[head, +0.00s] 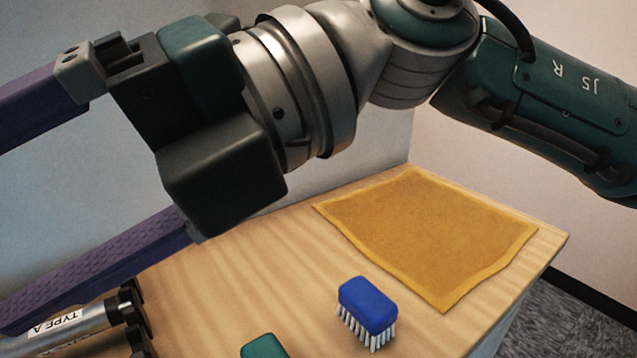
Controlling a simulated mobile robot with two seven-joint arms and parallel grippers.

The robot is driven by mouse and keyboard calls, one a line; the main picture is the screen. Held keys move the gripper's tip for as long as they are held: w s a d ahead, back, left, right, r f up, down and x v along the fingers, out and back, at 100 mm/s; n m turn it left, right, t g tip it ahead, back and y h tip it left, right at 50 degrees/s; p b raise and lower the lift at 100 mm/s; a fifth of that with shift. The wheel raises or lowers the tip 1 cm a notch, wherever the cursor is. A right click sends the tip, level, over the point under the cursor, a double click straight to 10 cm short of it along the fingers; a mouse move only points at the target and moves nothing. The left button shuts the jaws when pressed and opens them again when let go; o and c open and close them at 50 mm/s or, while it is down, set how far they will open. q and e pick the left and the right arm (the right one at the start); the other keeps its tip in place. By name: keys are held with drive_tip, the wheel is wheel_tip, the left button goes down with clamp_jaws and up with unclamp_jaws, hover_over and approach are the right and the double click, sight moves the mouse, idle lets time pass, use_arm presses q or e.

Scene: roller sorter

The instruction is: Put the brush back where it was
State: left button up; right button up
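The brush (368,303) has a blue back and white bristles. It sits bristles down on the wooden table (300,265), in front of the yellow cloth and apart from it. My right gripper (20,195) reaches in from the right, high over the table's left part, and points left. Its two purple fingers are spread wide, with nothing seen between them; their tips run to or past the left edge. It is away from the brush. My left gripper is not in view.
A yellow cloth (430,235) lies flat at the table's back right. A metal roller labelled TYPE A (70,328) is at the bottom left. A green object (264,346) is cut off at the bottom edge. Walls stand behind; the table ends at right.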

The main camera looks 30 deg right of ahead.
drive_tip(key=w+r+m+t+y, duration=0.45)
drive_tip(key=r+m+t, duration=0.4)
drive_tip(key=r, duration=0.25)
drive_tip(key=w+d+f+m+t+h, duration=0.3)
drive_tip(key=d+m+t+h, duration=0.2)
drive_tip(key=d+m+h, duration=0.45)
drive_tip(key=w+d+f+m+t+h, duration=0.2)
drive_tip(key=d+f+m+t+h, duration=0.4)
drive_tip(key=m, duration=0.6)
drive_tip(key=s+d+f+m+g+h, duration=0.55)
drive_tip(key=f+g, duration=0.35)
drive_tip(key=f, duration=0.3)
drive_tip(key=s+f+g+y, duration=0.1)
drive_tip(key=s+f+g, duration=0.3)
drive_tip(key=s, duration=0.4)
drive_tip(key=s+f+g+y, duration=0.1)
drive_tip(key=s+f+g, duration=0.2)
drive_tip(key=s+f, duration=0.2)
drive_tip(key=s, duration=0.3)
drive_tip(key=shift+s+g, duration=0.15)
drive_tip(key=shift+g, duration=0.2)
